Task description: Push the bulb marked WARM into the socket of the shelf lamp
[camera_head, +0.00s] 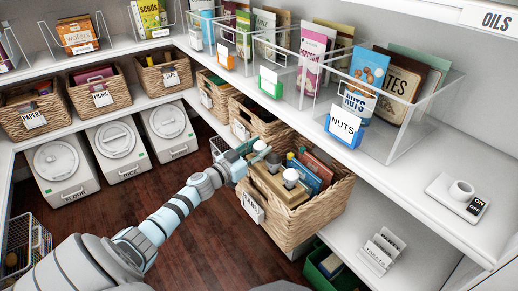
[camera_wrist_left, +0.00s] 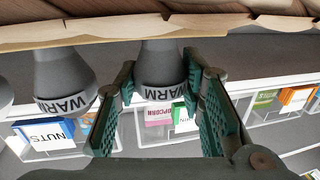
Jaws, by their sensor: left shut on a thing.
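My left gripper (camera_head: 256,155) reaches down into a wicker basket (camera_head: 318,215) under the long shelf. In the left wrist view its green fingers (camera_wrist_left: 165,105) are shut on a grey bulb marked WARM (camera_wrist_left: 162,68), one finger on each side. A second bulb marked WARM (camera_wrist_left: 65,82) stands beside it, outside the fingers, and another is cut off at the left edge. The shelf lamp base (camera_head: 443,203), with its white socket (camera_head: 461,190) and an ON/OFF switch (camera_head: 476,206), sits on the shelf at the far right. My right gripper is not in view.
Clear bins of packets line the shelf, one with a NUTS card (camera_head: 342,129). Books (camera_head: 316,168) and a wooden holder share the basket. The shelf edge overhangs close to the basket. The shelf around the lamp is clear. A small white TREATS rack (camera_head: 380,252) stands below.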

